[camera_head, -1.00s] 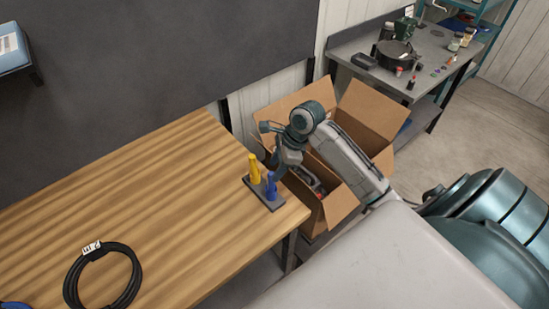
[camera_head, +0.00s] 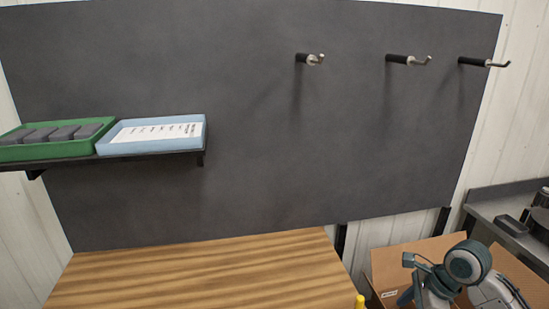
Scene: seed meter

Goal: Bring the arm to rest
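My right arm (camera_head: 465,262) shows at the lower right, in front of an open cardboard box. Its gripper end runs down toward the bottom edge of the view, and the fingertips are cut off. My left arm and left gripper are not in view. The wooden table (camera_head: 200,270) fills the lower middle, and the part of it that shows is bare. The tip of a yellow object (camera_head: 360,301) shows at the bottom edge, left of my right arm.
A dark wall board (camera_head: 260,120) carries three hooks, one of them at its middle (camera_head: 310,59). A shelf (camera_head: 150,157) at left holds a green tray (camera_head: 20,153) with several grey blocks and a blue tray (camera_head: 198,131) with a paper. The cardboard box (camera_head: 390,262) and a grey bench (camera_head: 490,208) stand at right.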

